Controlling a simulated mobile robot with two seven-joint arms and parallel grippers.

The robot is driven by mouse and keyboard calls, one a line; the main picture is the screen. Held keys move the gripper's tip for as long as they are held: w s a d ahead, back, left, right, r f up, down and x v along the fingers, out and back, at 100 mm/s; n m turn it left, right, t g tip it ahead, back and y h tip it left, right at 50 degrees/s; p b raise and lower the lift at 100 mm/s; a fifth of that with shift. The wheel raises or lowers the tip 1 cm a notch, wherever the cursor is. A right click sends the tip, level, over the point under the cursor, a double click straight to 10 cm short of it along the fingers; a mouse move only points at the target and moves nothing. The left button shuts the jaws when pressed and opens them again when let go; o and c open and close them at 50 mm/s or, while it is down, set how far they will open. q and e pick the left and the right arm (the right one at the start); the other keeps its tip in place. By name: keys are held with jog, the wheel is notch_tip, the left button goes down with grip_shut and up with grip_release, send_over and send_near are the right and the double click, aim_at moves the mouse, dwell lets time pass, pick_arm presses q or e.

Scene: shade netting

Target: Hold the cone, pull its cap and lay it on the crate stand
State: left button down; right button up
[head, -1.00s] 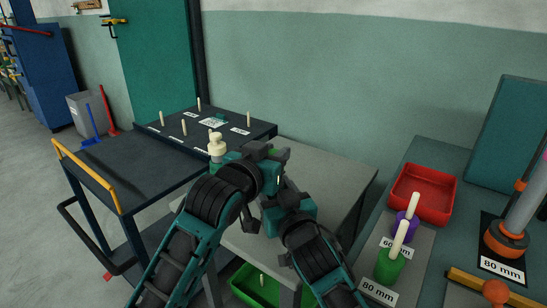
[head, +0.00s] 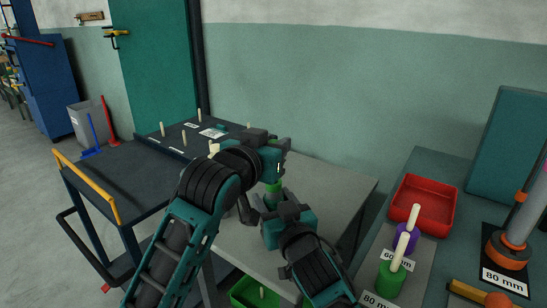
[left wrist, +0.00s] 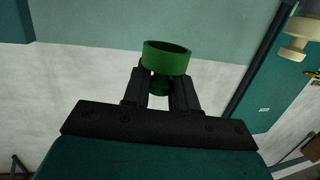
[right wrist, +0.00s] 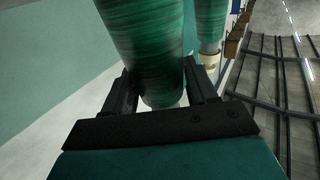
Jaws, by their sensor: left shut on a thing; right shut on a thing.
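My left gripper (head: 270,176) is above the grey stand. In the left wrist view a green cap (left wrist: 167,57) with a wide round rim sits between its shut fingers. My right gripper (head: 279,205) is lower and close below. In the right wrist view its fingers are shut around a streaked green cone (right wrist: 145,50) with a pale lower end. Green shows between the two grippers in the head view. Whether cap and cone still touch is hidden. The grey crate stand (head: 325,180) has a bare top around the grippers.
A green crate (head: 247,293) is under the stand. A dark pegged table (head: 175,140) and trolley (head: 110,170) stand left. The right bench holds a red tray (head: 424,205), a purple piece (head: 405,232) and a green piece (head: 391,279) with pale pegs. The wall is behind.

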jog(key=o, duration=1.6)
